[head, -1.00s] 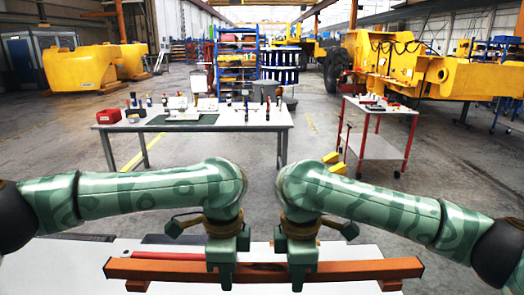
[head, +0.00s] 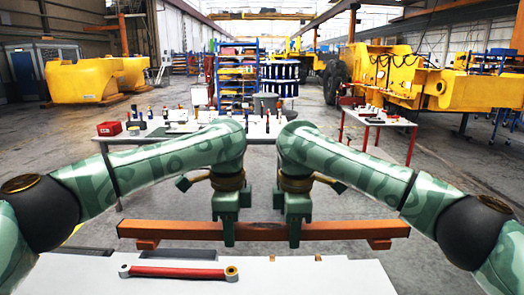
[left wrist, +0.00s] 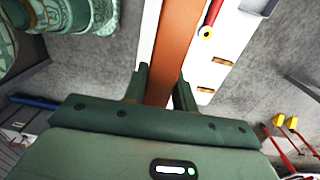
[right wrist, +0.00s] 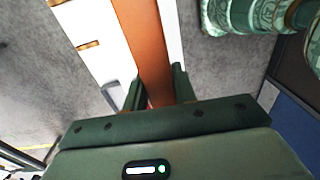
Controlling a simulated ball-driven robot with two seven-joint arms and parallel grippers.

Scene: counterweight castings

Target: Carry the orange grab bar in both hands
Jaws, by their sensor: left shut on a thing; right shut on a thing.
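The orange grab bar (head: 170,230) lies level across the head view, with a short block under each end. My left gripper (head: 229,236) is shut on it left of its middle. My right gripper (head: 295,236) is shut on it right of its middle. Both grippers point down, with a short stretch of bar between them. In the left wrist view the bar (left wrist: 178,45) runs between the two fingers. In the right wrist view the bar (right wrist: 145,45) does the same. The bar appears raised, near the far edge of the white table.
The white table (head: 300,280) is close in front, with a red link with ringed ends (head: 180,271) and a dark strip (head: 180,254) on it. A workbench with tools (head: 262,128) stands ahead. A red-framed cart (head: 378,118) is to its right. Open floor lies between.

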